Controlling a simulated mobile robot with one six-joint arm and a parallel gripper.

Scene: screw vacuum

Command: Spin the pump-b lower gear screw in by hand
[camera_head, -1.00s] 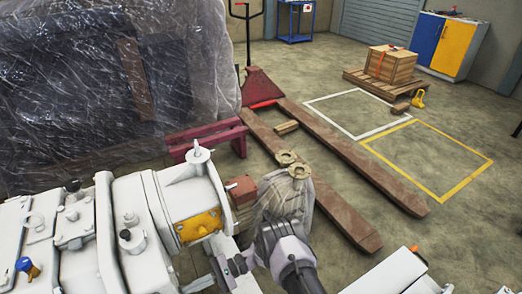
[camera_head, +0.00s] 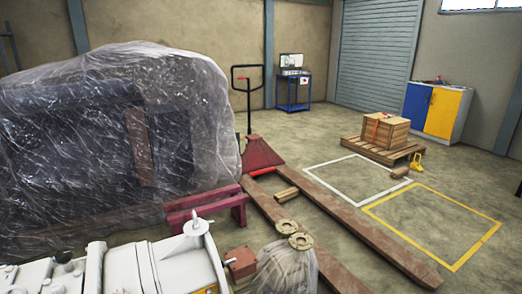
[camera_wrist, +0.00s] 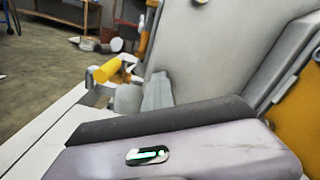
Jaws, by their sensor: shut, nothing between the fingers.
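A pale grey pump unit (camera_head: 165,265) fills the bottom left of the head view, with a cone-shaped fitting on top. I cannot tell from the frames whether it is pump-b. In the wrist view, large grey machine housing (camera_wrist: 215,50) stands close by, with an orange face at the right edge. My gripper (camera_wrist: 158,78) shows in the wrist view beside this housing, its grey fingers shut and empty beyond the gripper body. It is outside the head view. The lower gear screw cannot be made out in either view.
A yellow cylindrical part (camera_wrist: 106,70) lies beyond the fingers. A plastic-wrapped bundle (camera_head: 285,265) with brass flanges stands right of the pump. A pallet jack (camera_head: 370,235), a large wrapped machine (camera_head: 110,140) and a crate (camera_head: 385,133) on a pallet stand behind.

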